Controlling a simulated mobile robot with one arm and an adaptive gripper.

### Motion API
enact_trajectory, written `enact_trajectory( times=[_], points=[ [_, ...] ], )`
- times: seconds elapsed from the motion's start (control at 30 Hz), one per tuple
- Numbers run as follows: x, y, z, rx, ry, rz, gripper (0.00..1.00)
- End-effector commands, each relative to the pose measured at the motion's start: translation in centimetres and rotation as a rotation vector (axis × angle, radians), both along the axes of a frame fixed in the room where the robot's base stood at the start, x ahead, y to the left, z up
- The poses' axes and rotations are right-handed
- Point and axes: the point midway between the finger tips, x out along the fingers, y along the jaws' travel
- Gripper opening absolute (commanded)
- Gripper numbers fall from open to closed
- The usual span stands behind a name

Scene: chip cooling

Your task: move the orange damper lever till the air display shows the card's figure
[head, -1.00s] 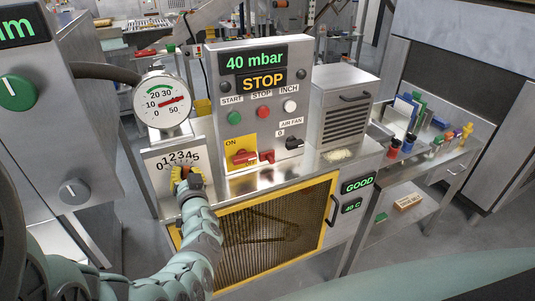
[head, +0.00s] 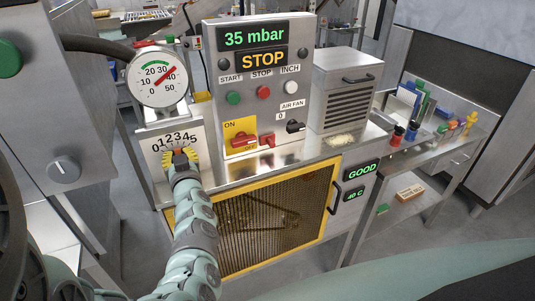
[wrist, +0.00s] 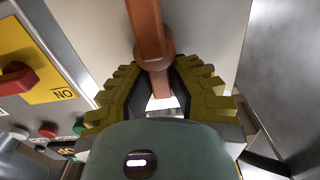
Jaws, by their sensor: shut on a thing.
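The orange damper lever (wrist: 150,30) runs down between my gripper's fingers in the wrist view. In the head view it is mostly hidden behind my gripper (head: 180,160). My gripper, also in the wrist view (wrist: 160,78), is shut on the lever, in front of a plate with a 0 to 5 scale (head: 172,138). My fingers stand below about the middle of the scale. The air display (head: 254,37) reads 35 mbar in green. The round gauge (head: 157,77) has its red needle pointing up and right. I cannot make out a card with a figure.
A yellow STOP display (head: 263,59) sits under the air display. Start, stop and inch buttons, a red switch (head: 238,140) and an air fan knob (head: 294,126) are to the right. A yellow-framed mesh guard (head: 328,208) is below. A grey cabinet stands close on the left.

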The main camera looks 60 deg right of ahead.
Motion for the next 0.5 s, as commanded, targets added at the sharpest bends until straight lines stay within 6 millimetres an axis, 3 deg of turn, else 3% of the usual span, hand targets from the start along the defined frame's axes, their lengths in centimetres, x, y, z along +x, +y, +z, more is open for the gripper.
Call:
enact_trajectory(
  times=[0.1,0.5],
  points=[
    [0.23,0.44,-0.68,-0.067,0.043,0.006,0.0],
    [0.4,0.63,-0.35,-0.195,0.124,0.001,0.0]
  ],
)
